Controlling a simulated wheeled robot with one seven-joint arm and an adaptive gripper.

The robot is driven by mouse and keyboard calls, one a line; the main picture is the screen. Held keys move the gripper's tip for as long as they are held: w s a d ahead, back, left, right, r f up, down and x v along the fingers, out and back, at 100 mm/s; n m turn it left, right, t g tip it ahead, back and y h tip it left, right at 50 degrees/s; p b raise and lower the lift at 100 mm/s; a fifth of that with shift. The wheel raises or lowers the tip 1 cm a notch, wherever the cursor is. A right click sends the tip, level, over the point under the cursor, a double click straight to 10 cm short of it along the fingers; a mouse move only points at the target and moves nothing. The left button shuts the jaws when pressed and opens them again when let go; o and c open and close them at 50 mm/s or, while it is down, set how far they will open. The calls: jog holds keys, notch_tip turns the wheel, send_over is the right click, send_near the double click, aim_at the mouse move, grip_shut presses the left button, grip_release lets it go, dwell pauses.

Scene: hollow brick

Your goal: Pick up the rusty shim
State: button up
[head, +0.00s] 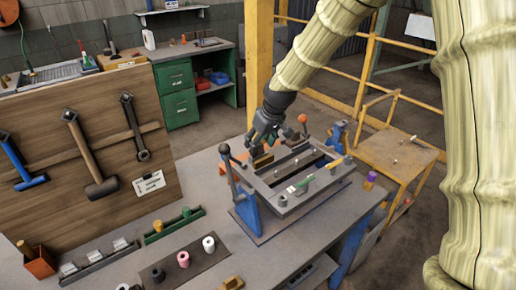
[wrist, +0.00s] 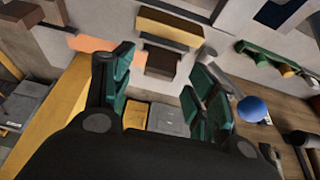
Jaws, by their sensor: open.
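My gripper (head: 275,140) is open above the left far part of a grey metal frame fixture (head: 265,197). In the wrist view, its green-padded fingers (wrist: 163,88) stand apart with nothing held between them. A small brown block (wrist: 160,62) lies ahead of the gap between the fingertips, apart from them; it may be the rusty shim, but I cannot be sure. A longer brass-coloured block (wrist: 170,25) lies beyond it. A flat orange piece (wrist: 95,43) shows beside the left finger. In the head view, the gripper partly hides this area.
The fixture has upright levers with an orange knob (head: 303,118) and a dark knob (head: 224,149). Spools (head: 183,259) and a green tray (head: 173,226) are on the bench to the left. A yellow cart (head: 395,160) is right.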

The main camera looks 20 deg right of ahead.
aim_at(258, 153)
jog(key=shift+p+x, duration=0.35)
jog(key=shift+x, duration=0.9)
jog(key=shift+f, duration=0.15)
jog(key=c, duration=0.8)
jog(key=shift+c, duration=0.2)
